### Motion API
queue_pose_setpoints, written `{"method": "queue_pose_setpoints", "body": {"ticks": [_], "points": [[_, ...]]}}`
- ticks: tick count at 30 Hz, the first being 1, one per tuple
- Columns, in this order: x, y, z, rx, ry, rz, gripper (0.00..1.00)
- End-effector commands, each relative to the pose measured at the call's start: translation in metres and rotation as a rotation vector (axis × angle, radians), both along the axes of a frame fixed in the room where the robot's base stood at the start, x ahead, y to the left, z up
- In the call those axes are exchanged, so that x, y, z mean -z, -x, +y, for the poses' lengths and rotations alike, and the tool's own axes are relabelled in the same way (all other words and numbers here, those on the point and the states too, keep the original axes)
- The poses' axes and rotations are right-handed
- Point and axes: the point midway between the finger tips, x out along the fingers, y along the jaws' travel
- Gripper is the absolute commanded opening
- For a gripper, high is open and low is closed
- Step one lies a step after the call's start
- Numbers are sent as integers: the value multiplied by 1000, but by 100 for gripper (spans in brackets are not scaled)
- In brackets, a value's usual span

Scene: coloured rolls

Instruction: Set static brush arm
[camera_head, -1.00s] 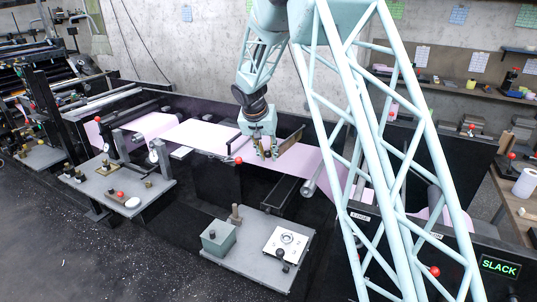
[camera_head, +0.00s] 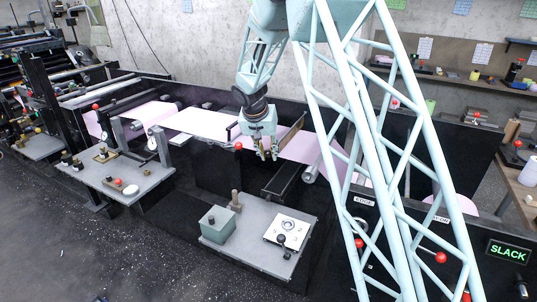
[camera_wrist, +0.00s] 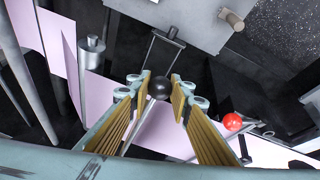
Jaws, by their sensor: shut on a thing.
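My gripper (camera_head: 267,153) is over the pink web beside the dark bar (camera_head: 290,143) that crosses it. In the wrist view, the brass-padded fingers of my gripper (camera_wrist: 161,88) are closed on a black ball knob (camera_wrist: 159,83). A thin grey rod (camera_wrist: 143,127) runs from near the knob toward the lower left, and a thin metal frame (camera_wrist: 171,35) stands just beyond it. I cannot tell how the knob joins these parts. The pink web (camera_head: 318,150) passes behind and below my gripper.
A red ball knob (camera_wrist: 233,121) lies to the right of the fingers. A grey roller post (camera_wrist: 92,65) stands to the left. A grey table (camera_head: 245,250) with a box and a white plate is in front. A green SLACK sign (camera_head: 507,251) is at right.

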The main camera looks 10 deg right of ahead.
Motion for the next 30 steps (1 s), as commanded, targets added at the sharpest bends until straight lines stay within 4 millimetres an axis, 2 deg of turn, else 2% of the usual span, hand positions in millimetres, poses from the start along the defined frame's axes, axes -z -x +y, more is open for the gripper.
{"method": "queue_pose_setpoints", "body": {"ticks": [1,11,12,17,30], "points": [[6,2,0,0,1,5,0],[9,3,0,1,0,9,0],[10,4,0,1,1,9,20],[8,3,0,1,1,7,33],[3,2,1,0,-1,2,33]]}}
